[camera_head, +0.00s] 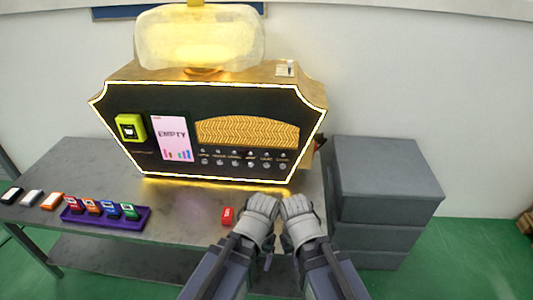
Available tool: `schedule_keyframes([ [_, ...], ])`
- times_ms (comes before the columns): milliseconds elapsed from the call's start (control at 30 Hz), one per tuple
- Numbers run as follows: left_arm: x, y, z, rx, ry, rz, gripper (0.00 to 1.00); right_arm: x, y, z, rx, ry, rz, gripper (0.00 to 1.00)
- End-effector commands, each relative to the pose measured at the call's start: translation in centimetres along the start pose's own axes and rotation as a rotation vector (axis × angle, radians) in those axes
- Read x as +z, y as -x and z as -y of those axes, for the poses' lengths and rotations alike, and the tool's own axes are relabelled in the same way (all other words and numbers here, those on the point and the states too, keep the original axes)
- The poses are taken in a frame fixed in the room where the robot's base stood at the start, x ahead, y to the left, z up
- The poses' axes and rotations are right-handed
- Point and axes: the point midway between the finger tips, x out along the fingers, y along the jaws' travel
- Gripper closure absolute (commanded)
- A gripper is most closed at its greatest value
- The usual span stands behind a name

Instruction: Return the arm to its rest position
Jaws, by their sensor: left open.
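My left gripper (263,207) and my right gripper (298,208) are side by side at the lower middle of the head view, over the front right part of the table. Both arms reach up from the bottom edge of the view. The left gripper is open, and I see nothing held in it. The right gripper's jaws face away, so I cannot tell whether they are open or shut.
The lit perfume vending machine (180,100) stands behind the grippers on the grey table (185,210). A purple tray (108,221) with several coloured items is at left, beside loose small boxes (32,197). A grey drawer cabinet (388,170) stands at right.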

Motion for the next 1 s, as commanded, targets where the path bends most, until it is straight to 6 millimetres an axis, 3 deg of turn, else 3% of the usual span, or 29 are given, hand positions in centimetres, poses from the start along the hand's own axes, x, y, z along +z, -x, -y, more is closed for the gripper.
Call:
schedule_keyframes([
  [33,0.1,1.7,0.2,0.0,0.0,0.0,0.21,0.1,1.7,-0.2,0.0,0.0,0.0,1.0],
  [400,0.6,11.0,1.1,0.0,0.001,-0.001,0.21,0.7,11.0,-1.1,0.0,-0.001,0.0,1.0],
  [500,0.7,11.8,1.1,0.0,0.001,-0.001,0.21,0.7,11.8,-1.1,0.0,-0.001,0.0,1.0],
  [1000,0.7,11.7,1.1,0.0,0.001,-0.001,0.21,0.7,11.7,-1.1,0.0,-0.001,0.0,1.0],
])
